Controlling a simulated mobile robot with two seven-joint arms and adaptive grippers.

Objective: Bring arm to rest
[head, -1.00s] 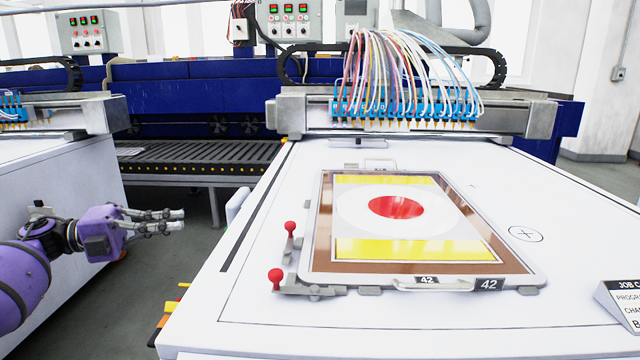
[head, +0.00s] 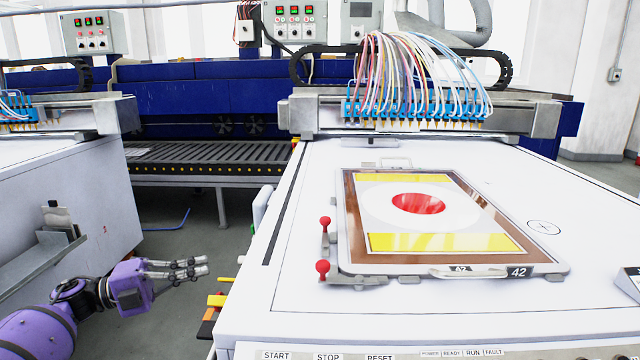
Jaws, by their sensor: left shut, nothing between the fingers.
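My left gripper (head: 190,268) is at the lower left in the head view, at the end of my purple left arm. Its fingers are close together, point right and hold nothing. It hangs over the floor gap, to the left of the white gantry table (head: 290,290) and apart from it. My right gripper is not in view. On the table lies a framed panel (head: 385,258) with yellow bands, a white ellipse and a red disc, marked 42.
Two red-knobbed clamps (head: 323,267) stand at the panel's left corner. A nozzle gantry (head: 420,112) with many coloured hoses spans the table's back. Another white machine (head: 70,190) with a grey ledge stands left. Coloured strips (head: 217,300) jut from the table's left side. Floor (head: 185,230) shows between.

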